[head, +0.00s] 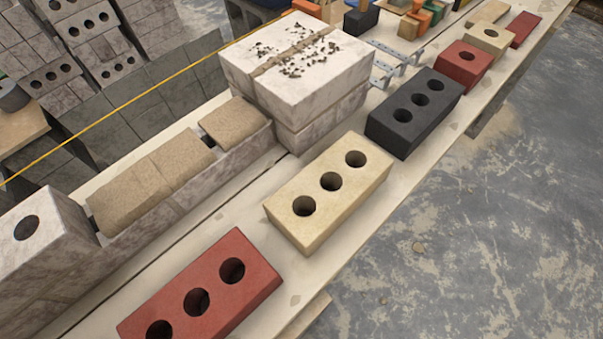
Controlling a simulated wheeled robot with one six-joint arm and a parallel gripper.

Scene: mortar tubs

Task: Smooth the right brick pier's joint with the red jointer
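The right brick pier (340,85) is a squat stack of whitish bricks at the upper middle. A tan mortar joint (272,64) crosses its top face, with dark crumbs scattered on and around it. I cannot pick out a red jointer. Small tools or blocks with orange and green parts (412,22) are at the top edge, partly cut off. My gripper is not in view.
A low wall with tan mortar (150,180) runs left to a whitish holed brick (35,235). In front on the plank lie red (180,298), cream (335,190) and black (415,110) bricks. A yellow string (120,108) runs behind. Open floor (480,250) lies right.

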